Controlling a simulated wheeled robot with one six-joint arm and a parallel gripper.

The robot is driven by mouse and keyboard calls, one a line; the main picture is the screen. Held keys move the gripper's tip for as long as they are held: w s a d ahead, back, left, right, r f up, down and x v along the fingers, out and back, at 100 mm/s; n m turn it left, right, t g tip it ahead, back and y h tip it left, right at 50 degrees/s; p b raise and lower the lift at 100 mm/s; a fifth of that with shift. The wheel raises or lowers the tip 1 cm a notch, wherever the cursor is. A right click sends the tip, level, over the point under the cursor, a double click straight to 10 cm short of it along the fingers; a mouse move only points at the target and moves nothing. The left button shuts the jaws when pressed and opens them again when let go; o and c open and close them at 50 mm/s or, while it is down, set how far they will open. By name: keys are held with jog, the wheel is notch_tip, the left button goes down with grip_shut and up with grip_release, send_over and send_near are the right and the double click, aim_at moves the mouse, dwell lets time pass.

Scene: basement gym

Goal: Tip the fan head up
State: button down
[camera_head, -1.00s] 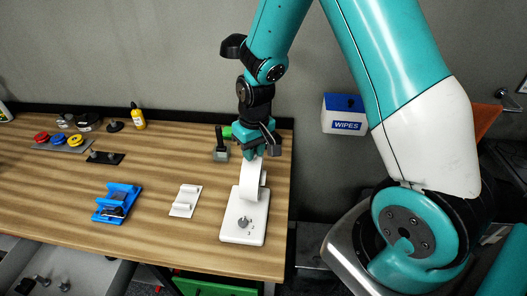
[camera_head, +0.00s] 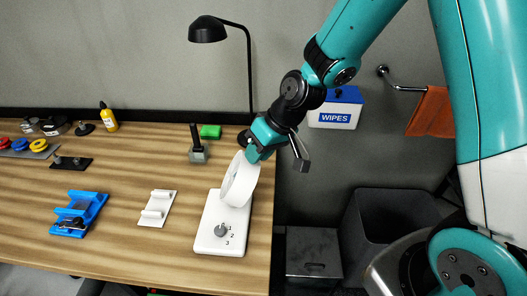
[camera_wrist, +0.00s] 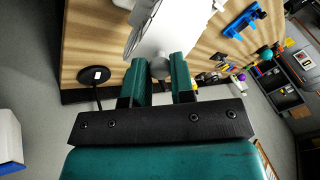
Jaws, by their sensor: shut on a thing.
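The white fan has a round head (camera_head: 240,180) on a white base (camera_head: 222,238) with a grey knob and printed numbers, near the table's right end. The head is tilted, its face turned to the left and somewhat upward. My gripper (camera_head: 257,152) reaches it from the upper right and is shut on the back of the fan head. In the wrist view my gripper's green fingers (camera_wrist: 162,75) close around a small grey knob (camera_wrist: 160,68) behind the white fan head (camera_wrist: 158,32).
A black lamp (camera_head: 208,30) stands behind the fan. A dark stand with a handle (camera_head: 198,152) and a green block (camera_head: 210,132) are at the back. A white holder (camera_head: 157,208) and a blue fixture (camera_head: 80,213) lie to the left. A wipes box (camera_head: 336,108) is on the wall.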

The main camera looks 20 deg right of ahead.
jog(key=c, duration=1)
grip_release()
jog(key=b+v, duration=0.2)
jog(key=v, duration=1.5)
jog(key=shift+s+d+r, duration=0.1)
jog(key=shift+d+r, duration=0.05)
jog(key=shift+r, duration=0.05)
jog(key=s+a+f+n, duration=0.1)
jog(key=s+a, duration=0.2)
jog(key=s, duration=0.2)
jog(key=s+a+n+g, duration=0.1)
jog(key=s+a, duration=0.2)
jog(key=s, duration=0.3)
jog(key=s+a+f+n+g, duration=0.1)
jog(key=s+a, duration=0.2)
jog(key=s, duration=0.3)
jog(key=shift+s+a+f+h, duration=0.2)
jog(key=shift+f+h, duration=0.1)
jog(key=shift+h, duration=0.1)
